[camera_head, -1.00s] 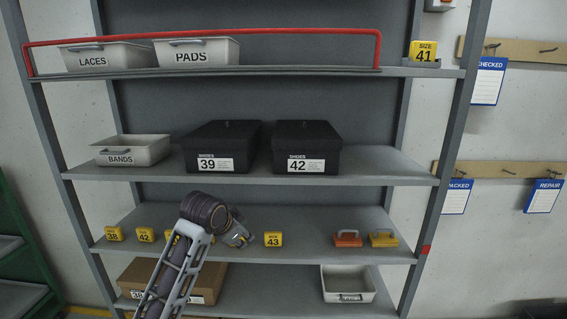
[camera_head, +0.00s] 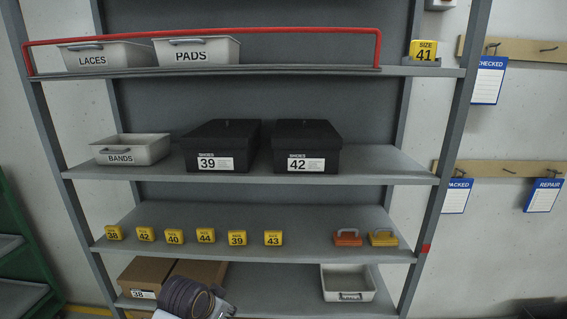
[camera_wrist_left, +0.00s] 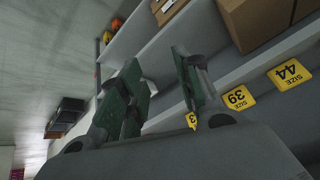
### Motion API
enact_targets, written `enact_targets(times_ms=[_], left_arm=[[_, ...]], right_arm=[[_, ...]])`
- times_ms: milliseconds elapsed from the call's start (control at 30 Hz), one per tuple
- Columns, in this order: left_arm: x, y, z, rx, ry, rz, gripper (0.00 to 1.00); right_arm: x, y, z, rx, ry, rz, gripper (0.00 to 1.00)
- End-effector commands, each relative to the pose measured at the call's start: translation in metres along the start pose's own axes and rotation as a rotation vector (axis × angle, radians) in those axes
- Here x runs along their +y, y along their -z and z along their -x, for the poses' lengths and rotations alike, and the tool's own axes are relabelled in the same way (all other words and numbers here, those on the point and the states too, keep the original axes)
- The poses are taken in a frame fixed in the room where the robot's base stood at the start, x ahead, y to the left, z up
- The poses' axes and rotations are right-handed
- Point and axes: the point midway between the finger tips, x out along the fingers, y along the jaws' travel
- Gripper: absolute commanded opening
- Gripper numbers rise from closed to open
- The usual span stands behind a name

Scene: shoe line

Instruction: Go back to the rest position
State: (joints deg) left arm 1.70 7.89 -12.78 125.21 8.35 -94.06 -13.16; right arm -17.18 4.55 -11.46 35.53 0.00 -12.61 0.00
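My left gripper (camera_wrist_left: 162,82) shows in the left wrist view with its green-padded fingers apart and nothing between them. In the head view only part of my arm (camera_head: 190,299) shows at the bottom edge, in front of the lowest shelf; the gripper is hidden or out of frame there. In the wrist view, yellow size tags 39 (camera_wrist_left: 238,97) and 44 (camera_wrist_left: 290,73) on a shelf edge lie to the right of the fingers. My right gripper is in no view.
The rack holds black shoe boxes (camera_head: 222,147), a BANDS bin (camera_head: 131,150), a red rail (camera_head: 280,31), an orange-handled item (camera_head: 347,238), cardboard boxes (camera_head: 147,275) and a white bin (camera_head: 347,284). A green rack (camera_head: 25,262) stands at left.

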Motion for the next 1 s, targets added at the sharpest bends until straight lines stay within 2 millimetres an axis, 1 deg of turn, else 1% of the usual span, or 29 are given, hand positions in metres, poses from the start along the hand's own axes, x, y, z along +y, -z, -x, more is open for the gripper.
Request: enact_targets(times_ms=[33, 100, 367, 700, 833, 1000], left_arm=[[0.004, -0.011, -0.001, -0.011, -0.003, 0.016, 0.33], [0.007, -0.025, -0.003, -0.025, -0.003, 0.039, 0.33], [0.020, -0.075, -0.003, -0.075, -0.002, 0.122, 0.33], [0.036, -0.139, 0.004, -0.145, 0.009, 0.227, 0.33], [0.042, -0.162, 0.010, -0.171, 0.016, 0.263, 0.33], [0.047, -0.181, 0.015, -0.194, 0.025, 0.296, 0.33]], right_arm=[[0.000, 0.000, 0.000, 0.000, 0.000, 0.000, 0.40], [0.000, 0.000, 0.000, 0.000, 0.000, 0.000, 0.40], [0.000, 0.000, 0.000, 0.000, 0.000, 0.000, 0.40], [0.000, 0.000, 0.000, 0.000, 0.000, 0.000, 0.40], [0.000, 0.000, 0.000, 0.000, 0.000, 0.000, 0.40], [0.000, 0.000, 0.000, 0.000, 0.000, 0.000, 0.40]])
